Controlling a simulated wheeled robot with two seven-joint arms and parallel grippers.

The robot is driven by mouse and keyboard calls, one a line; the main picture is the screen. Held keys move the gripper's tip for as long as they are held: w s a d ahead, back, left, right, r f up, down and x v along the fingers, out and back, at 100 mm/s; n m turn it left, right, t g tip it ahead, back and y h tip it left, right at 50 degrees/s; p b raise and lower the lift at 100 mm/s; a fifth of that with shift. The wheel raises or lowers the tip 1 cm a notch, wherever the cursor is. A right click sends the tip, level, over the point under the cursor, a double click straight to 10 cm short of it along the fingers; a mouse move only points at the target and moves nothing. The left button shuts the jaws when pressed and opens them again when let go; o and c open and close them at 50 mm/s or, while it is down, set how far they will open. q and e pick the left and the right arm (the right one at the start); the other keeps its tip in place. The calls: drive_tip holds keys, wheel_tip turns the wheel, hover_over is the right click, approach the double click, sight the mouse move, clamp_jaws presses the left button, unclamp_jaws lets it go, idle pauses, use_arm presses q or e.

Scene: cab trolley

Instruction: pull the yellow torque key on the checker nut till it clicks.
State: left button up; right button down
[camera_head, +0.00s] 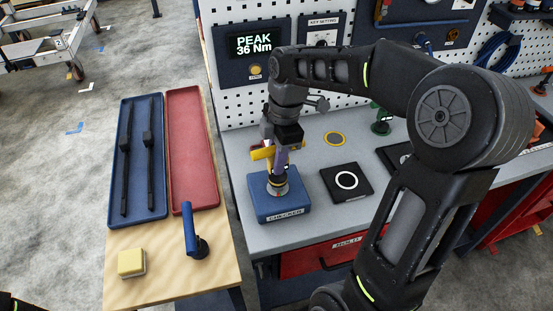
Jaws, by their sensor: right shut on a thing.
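The yellow torque key (260,154) stands on the nut (277,187) on top of the blue checker block (283,208). My right gripper (281,152) comes down from above and is shut on the key, covering part of it. The display (255,43) on the pegboard behind reads "PEAK 36 Nm", with a round yellow button (256,71) below it. My left gripper is not in view; only a small dark piece shows in the bottom left corner.
A wooden table (160,276) at left holds a blue tray (118,216) with black bars, a red tray (187,150), a blue-handled tool (190,229) and a yellow block (131,262). A black pad with a white ring (330,186) lies right of the checker. My right arm crosses the bench.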

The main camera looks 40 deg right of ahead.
drive_tip(key=shift+r+p, duration=1.6)
drive_tip(key=shift+r, duration=0.95)
